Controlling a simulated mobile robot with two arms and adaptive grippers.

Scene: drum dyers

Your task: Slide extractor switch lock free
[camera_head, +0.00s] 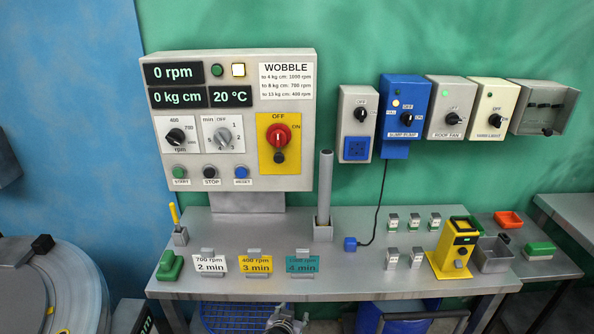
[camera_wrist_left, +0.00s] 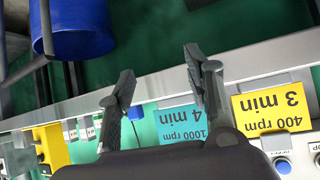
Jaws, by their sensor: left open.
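The control panel (camera_head: 236,150) has a yellow plate (camera_head: 264,160) carrying a red rotary switch (camera_head: 279,133), marked OFF and ON. A small dark round piece (camera_head: 279,157) sits just below the red knob; it may be the lock, but it is too small to be sure. My left gripper (camera_head: 287,323) is low at the front edge of the bench, partly cut off by the frame and well below the switch. In the left wrist view its two fingers (camera_wrist_left: 158,76) are spread apart with nothing between them. My right gripper is not in view.
Several switch boxes, including a blue one (camera_head: 402,115), and an open grey box (camera_head: 560,92) hang right. A drum (camera_head: 85,300) stands left.

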